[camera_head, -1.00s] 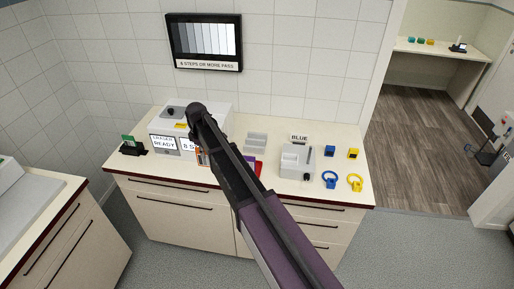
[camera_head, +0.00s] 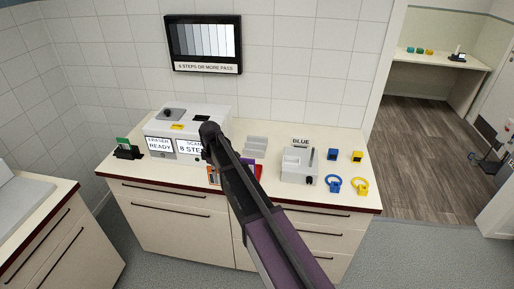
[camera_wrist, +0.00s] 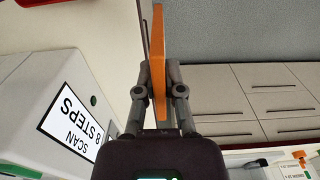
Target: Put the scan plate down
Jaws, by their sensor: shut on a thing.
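My gripper (camera_wrist: 158,88) is shut on an orange plate, the scan plate (camera_wrist: 158,50), gripped near its lower end in the wrist view. The plate is seen nearly edge-on there. A white machine (camera_head: 187,134), with labels reading "ERASER READY" and "SCAN 8 STEPS", stands on the counter; its scan label (camera_wrist: 75,120) is left of the gripper in the wrist view. In the head view my arm hides the gripper; an orange patch shows at the arm's left side, in front of the machine.
A grey stepped holder (camera_head: 256,144) stands right of the machine. A white block station (camera_head: 298,166) has a "BLUE" sign (camera_head: 300,142). Blue and yellow blocks and rings lie to its right. A black stand with a green card (camera_head: 125,149) is at left. Purple and red items lie partly behind my arm.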

